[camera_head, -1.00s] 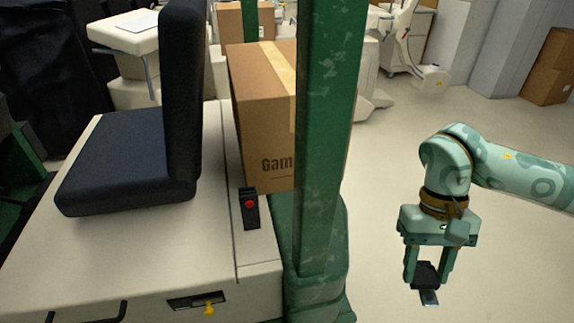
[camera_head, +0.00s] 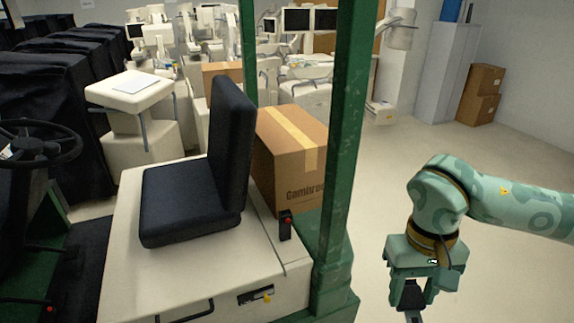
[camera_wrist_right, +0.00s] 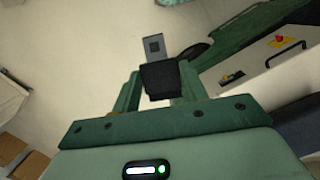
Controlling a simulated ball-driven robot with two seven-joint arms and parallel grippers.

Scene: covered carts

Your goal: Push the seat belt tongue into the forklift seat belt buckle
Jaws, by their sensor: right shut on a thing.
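My right gripper (camera_head: 410,292) is shut on the black grip of the seat belt tongue (camera_head: 412,297), to the right of the forklift in the head view. In the right wrist view the tongue's metal plate (camera_wrist_right: 153,46) sticks out beyond the fingers and has a square slot. The black buckle (camera_head: 285,226) with a red button stands upright on the pale forklift body, beside the black seat (camera_head: 195,190). The tongue is well apart from the buckle, with the green post (camera_head: 343,150) between them in the head view. My left gripper is not in view.
A cardboard box (camera_head: 290,165) stands behind the buckle. A steering wheel (camera_head: 38,143) is at the left. A yellow-handled latch (camera_head: 262,296) sits on the body's front side. The pale floor right of the post is open.

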